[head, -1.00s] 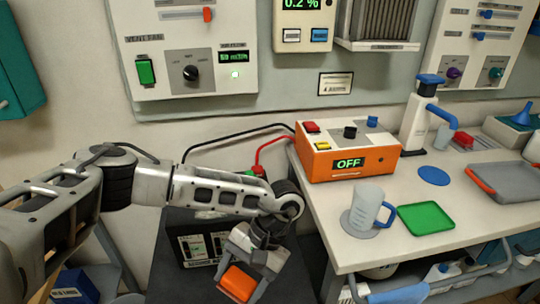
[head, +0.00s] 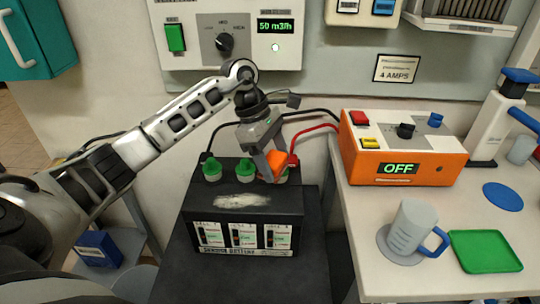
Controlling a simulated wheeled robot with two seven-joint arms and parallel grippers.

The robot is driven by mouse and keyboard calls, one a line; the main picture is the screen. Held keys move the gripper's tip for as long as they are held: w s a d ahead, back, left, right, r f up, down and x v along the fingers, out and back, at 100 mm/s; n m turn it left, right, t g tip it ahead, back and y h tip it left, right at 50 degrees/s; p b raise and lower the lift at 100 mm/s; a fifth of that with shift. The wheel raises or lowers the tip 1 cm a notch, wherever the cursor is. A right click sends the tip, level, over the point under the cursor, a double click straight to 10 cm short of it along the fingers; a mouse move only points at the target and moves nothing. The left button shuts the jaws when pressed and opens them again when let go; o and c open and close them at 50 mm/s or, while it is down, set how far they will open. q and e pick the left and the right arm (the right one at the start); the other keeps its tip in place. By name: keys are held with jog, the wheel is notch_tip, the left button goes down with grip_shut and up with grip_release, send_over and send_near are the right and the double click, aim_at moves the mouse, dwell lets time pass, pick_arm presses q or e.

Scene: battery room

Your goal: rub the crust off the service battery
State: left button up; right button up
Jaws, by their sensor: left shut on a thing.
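The black service battery (head: 285,205) stands on a dark stand, with green caps along the back of its top. A pale crust patch (head: 242,201) lies on its top, in front of the caps. My right gripper is not in view.
Black and red cables (head: 315,128) run from the battery's back to the orange charger (head: 420,170), which reads OFF. A grey jug (head: 409,228) and green tray (head: 484,251) stand on the bench at right. A wall panel (head: 190,55) hangs behind the arm.

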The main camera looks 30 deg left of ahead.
pick_arm(q)
jog(key=shift+w+a+r+n+t, duration=0.1)
jog(key=shift+w+a+n+t, duration=0.05)
jog(key=shift+a+n, duration=0.2)
jog(key=shift+w+a+r+n+t, duration=0.1)
jog(key=shift+a+n+t, duration=0.05)
jog(key=shift+a+n, duration=0.15)
jog(key=shift+f+b, duration=1.55)
jog(key=shift+f, duration=0.85)
